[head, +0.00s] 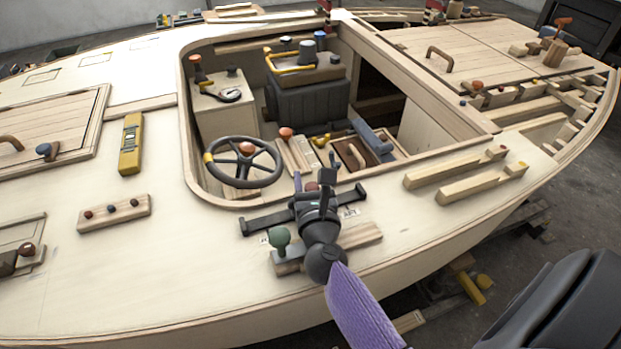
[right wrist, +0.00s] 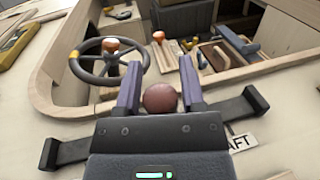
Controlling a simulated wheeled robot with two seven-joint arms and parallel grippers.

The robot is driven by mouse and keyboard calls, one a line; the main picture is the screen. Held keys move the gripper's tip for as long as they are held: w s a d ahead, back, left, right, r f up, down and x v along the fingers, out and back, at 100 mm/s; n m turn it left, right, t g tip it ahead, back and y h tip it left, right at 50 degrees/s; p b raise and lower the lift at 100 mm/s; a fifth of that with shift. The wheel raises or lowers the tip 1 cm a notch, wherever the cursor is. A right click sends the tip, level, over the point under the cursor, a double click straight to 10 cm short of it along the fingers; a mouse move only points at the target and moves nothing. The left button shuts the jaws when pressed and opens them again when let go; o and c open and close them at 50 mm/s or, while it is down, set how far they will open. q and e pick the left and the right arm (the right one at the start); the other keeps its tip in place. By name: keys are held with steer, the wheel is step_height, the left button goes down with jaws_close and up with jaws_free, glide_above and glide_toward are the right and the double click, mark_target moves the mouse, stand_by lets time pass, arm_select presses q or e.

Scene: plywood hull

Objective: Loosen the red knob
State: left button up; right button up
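The red knob (right wrist: 160,98) is a dull red-brown ball in the right wrist view. It sits between the two purple fingers of my right gripper (right wrist: 161,75), close in front of the palm. Thin gaps seem to show on both sides of it, so the fingers look open around it. In the head view my right gripper (head: 313,183) is over the near edge of the cockpit opening, and only a small bit of red shows between its fingers. The knob's base is hidden. My left gripper is out of view.
A dark bar with raised ends (head: 262,223) lies across the deck under my right gripper, beside an AFT label (right wrist: 242,142). A green knob (head: 279,237) stands close by. The steering wheel (head: 243,162) is just beyond, left. Wooden rails (head: 455,168) lie right.

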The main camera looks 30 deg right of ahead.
jaws_close()
